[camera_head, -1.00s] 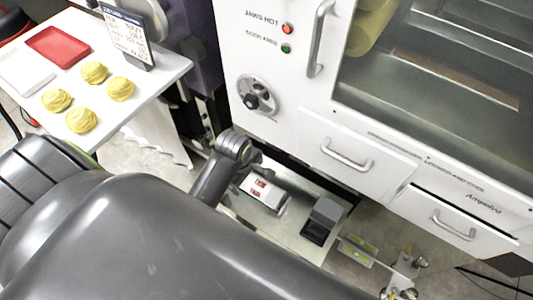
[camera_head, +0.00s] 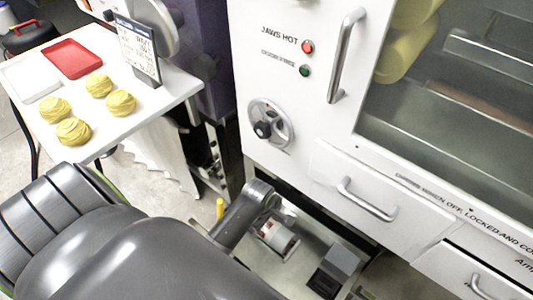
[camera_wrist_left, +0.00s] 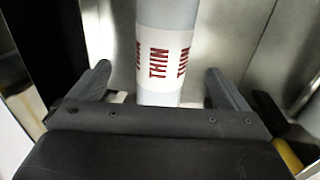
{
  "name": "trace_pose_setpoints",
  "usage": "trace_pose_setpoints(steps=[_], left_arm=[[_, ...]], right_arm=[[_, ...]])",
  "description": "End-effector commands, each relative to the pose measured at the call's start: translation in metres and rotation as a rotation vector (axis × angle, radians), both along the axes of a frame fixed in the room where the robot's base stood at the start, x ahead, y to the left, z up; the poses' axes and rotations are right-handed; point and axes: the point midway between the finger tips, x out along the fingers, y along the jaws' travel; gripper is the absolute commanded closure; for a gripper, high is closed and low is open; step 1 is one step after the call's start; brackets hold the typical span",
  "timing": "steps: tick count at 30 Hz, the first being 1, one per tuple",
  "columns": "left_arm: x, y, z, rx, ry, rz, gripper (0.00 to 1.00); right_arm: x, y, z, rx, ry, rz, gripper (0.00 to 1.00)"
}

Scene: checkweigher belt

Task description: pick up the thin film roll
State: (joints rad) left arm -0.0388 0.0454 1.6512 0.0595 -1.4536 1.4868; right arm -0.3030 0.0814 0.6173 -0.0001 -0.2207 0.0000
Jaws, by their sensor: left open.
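The thin film roll (camera_wrist_left: 165,55) is a pale cylinder with a white band printed THIN in red. In the left wrist view it stands upright in the picture, between the two fingers of my left gripper (camera_wrist_left: 158,75). The fingers are apart, with a gap on each side of the roll. In the head view the roll (camera_head: 278,238) shows as a small white piece with red print, low beneath the machine's front. My grey left arm hides part of the area around it. My right gripper is not in view.
A white machine (camera_head: 290,120) with handles and drawers (camera_head: 375,190) rises close behind the roll. A dark grey block (camera_head: 335,268) sits to the roll's right. At left, a white table (camera_head: 160,95) holds a red tray (camera_head: 72,58), a white tray and several yellow pastries.

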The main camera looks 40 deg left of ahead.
Motion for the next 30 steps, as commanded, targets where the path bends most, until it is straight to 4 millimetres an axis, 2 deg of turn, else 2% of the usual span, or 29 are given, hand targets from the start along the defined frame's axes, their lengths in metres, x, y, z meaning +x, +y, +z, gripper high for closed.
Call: trace_pose_setpoints(steps=[1, 3, 10, 13, 21, 30], left_arm=[[0.001, 0.0, -0.012, 0.0, 0.003, 0.0, 0.03], [0.004, 0.0, -0.023, 0.0, 0.001, -0.001, 0.03], [0.006, -0.001, -0.04, 0.0, 0.0, -0.001, 0.03], [0.006, -0.001, -0.048, 0.0, 0.001, -0.001, 0.03], [0.009, -0.002, -0.085, 0.0, 0.0, -0.001, 0.03], [0.01, -0.002, -0.091, 0.001, -0.001, -0.001, 0.03]], right_arm=[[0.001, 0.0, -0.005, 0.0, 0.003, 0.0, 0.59], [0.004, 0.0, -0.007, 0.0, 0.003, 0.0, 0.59], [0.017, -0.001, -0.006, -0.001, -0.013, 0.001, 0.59], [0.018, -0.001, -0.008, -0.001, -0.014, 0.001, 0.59], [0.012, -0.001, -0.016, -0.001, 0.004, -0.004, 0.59], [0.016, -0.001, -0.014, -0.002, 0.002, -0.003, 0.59]])
